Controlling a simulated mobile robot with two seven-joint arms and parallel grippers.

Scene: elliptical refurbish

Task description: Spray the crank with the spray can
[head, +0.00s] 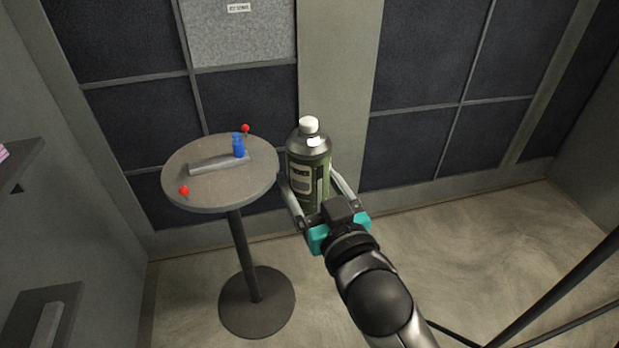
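My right gripper (308,185) is shut around a green spray can (303,166) with a dark shoulder and a white cap. It holds the can nearly upright, just right of the round table (219,199). On the table lies a grey bar (212,165) with a small blue piece (238,147) standing at its right end. One red knob (184,190) is at the table's front left and another red knob (245,129) at the back. I cannot tell which of these parts make up the crank. My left gripper is out of view.
The table stands on a thin post with a round base (257,301). A dark panelled wall (140,115) is close behind it. A shelf (25,162) and a box-like fixture (42,315) are at the left. The floor (470,250) at the right is mostly clear.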

